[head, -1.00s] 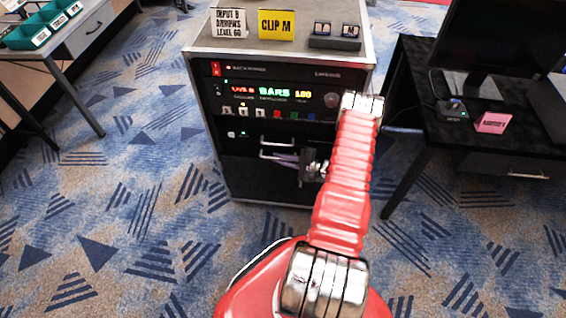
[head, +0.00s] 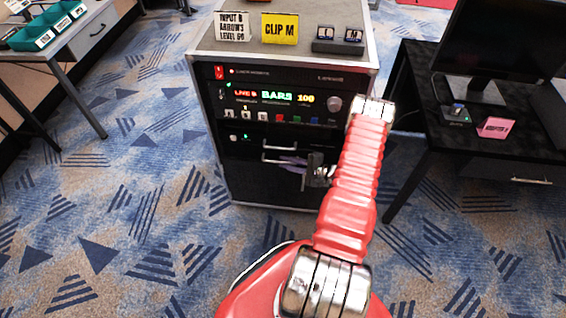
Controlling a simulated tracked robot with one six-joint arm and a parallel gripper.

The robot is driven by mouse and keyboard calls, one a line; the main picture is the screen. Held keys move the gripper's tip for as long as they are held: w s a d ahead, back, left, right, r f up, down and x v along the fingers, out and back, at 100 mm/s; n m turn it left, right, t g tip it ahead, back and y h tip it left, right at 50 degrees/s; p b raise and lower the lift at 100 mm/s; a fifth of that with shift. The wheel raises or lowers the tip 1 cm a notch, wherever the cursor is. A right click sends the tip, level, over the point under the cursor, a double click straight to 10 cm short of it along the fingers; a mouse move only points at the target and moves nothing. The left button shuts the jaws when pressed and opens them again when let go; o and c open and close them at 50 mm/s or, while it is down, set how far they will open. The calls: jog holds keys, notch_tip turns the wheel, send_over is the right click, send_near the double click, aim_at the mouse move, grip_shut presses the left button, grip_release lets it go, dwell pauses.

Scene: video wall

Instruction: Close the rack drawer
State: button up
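The black equipment rack (head: 213,100) stands in the middle of the head view. The rack drawer (head: 243,153) is low on its front, under the lit control panel. Two pale bar handles show there, an upper one (head: 279,146) and a lower one (head: 274,160). How far the drawer stands out is hard to tell. My red arm hides the rack's lower right front.
Signs and a small two-button box (head: 338,40) stand on the rack top. A black desk (head: 415,110) with a monitor and pink card is close on the right. A table (head: 85,35) with teal bins is at left. Carpet in front is clear.

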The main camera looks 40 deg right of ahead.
jog(key=v, duration=1.1)
jog(key=shift+s, duration=0.35)
jog(key=shift+d+f, duration=0.1)
